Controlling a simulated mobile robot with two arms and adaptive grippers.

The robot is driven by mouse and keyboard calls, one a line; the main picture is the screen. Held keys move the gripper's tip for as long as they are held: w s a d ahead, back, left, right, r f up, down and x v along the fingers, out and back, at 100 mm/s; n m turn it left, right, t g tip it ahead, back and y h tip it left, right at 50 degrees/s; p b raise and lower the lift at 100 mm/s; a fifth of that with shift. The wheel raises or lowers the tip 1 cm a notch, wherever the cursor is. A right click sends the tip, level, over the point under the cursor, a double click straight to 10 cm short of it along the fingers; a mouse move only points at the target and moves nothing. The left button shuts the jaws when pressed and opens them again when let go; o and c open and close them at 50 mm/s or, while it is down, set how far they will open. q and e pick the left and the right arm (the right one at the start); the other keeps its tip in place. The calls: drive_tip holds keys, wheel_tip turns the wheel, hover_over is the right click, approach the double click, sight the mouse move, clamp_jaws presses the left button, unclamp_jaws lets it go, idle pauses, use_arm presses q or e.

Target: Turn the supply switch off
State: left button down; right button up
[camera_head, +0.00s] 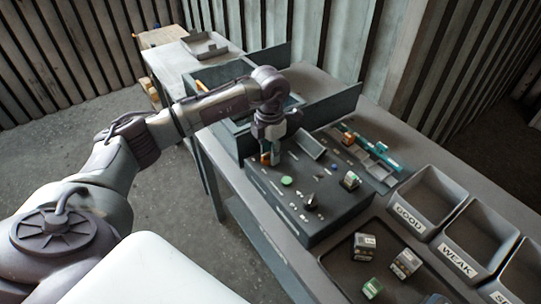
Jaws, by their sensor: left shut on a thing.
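A dark control box (330,222) stands on the workbench, with a green round button (286,181), a black knob (312,200) and small pale labels on its top. My left gripper (270,157) points down at the box's far left corner. It is shut on a small part there, apparently the supply switch, with a bit of orange (265,158) showing at the fingertips. The fingers hide most of this part, so its position cannot be read. My right gripper is not in view.
Grey bins (433,196) labelled GOOD and WEAK stand at the right. Small blocks (365,245) lie in a dark tray in front of them. A blue-grey open crate (222,75) stands behind my left wrist. A tool tray with a teal item (382,157) lies behind the box.

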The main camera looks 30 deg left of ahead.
sight(268, 153)
use_arm(q)
drive_tip(key=n, duration=0.3)
drive_tip(key=n+b, duration=0.1)
drive_tip(key=shift+a+n, duration=0.3)
drive_tip(key=shift+a+r+n+b, duration=0.15)
drive_tip(key=shift+n+b, duration=0.15)
drive_tip(key=shift+n, duration=1.7)
drive_tip(key=c, duration=0.8)
unclamp_jaws()
wheel_tip(268, 153, up, 12)
drive_tip(key=shift+f, duration=0.1)
